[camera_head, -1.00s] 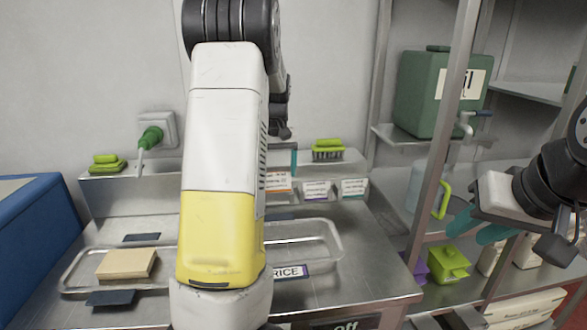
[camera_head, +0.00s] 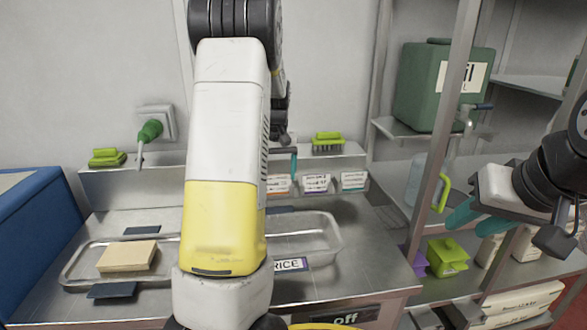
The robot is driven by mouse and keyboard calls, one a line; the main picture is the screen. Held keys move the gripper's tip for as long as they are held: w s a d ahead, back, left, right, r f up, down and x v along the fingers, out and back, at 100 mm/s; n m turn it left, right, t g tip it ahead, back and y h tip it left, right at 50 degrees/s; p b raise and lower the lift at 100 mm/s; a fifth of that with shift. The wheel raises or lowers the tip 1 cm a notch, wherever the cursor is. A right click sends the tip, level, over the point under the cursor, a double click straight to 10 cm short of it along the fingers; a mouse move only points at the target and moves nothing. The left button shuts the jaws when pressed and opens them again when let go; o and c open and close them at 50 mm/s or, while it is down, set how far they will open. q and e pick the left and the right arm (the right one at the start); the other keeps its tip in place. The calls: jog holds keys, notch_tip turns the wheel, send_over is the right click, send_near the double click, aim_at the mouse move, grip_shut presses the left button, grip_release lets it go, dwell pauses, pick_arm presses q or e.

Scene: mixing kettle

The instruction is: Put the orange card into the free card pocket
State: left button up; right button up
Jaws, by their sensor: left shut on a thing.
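The orange card (camera_head: 278,184), white with an orange strip, is at the front of the back ledge, in line with a purple card (camera_head: 316,183) and a teal card (camera_head: 353,181) to its right. My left gripper (camera_head: 291,172) is at the orange card's upper edge and shut on it. My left arm hides the ledge front left of the card and much of the gripper. I cannot tell how deep the card sits in a pocket. My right gripper (camera_head: 468,218) hangs at the right by the shelf, its teal fingers apart and empty.
Green brushes (camera_head: 327,143) and a green-handled tool (camera_head: 148,133) are at the back. Shelf posts (camera_head: 452,130) and a green oil container (camera_head: 440,88) stand at the right.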

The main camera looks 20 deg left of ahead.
pick_arm(q)
jog(key=shift+f, duration=0.3)
dwell(0.5)
jog(key=o, duration=1.3)
jog(key=shift+c, duration=1.2)
jog(key=shift+r, duration=0.15)
notch_tip(320, 180, up, 7)
jog(key=s, duration=0.1)
jog(key=shift+d, duration=0.25)
